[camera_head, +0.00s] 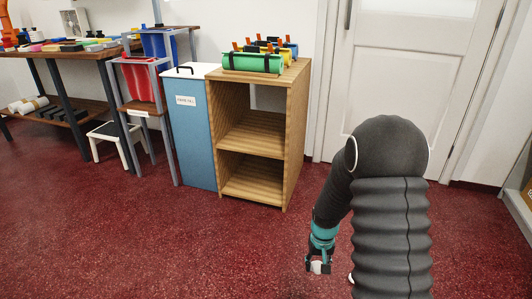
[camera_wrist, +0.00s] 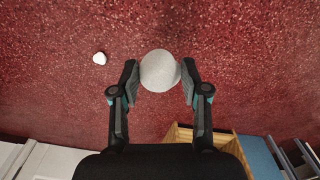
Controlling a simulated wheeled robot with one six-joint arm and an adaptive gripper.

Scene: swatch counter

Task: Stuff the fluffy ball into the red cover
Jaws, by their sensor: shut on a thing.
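My gripper (camera_head: 319,259) hangs low over the red floor, to the left of my arm. In the wrist view my gripper (camera_wrist: 160,78) is shut on a pale, round fluffy ball (camera_wrist: 160,71), held between its two fingertips. The ball (camera_head: 317,267) also shows as a small white spot in the head view. A red cover (camera_head: 140,82) hangs in a grey frame at the left, well away from my gripper. Its opening cannot be made out from here.
A blue cover (camera_head: 158,43) hangs in a frame behind the red one. A blue bin (camera_head: 196,135) and a wooden shelf (camera_head: 292,135) with rolls on top stand to their right. The front floor is mostly clear.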

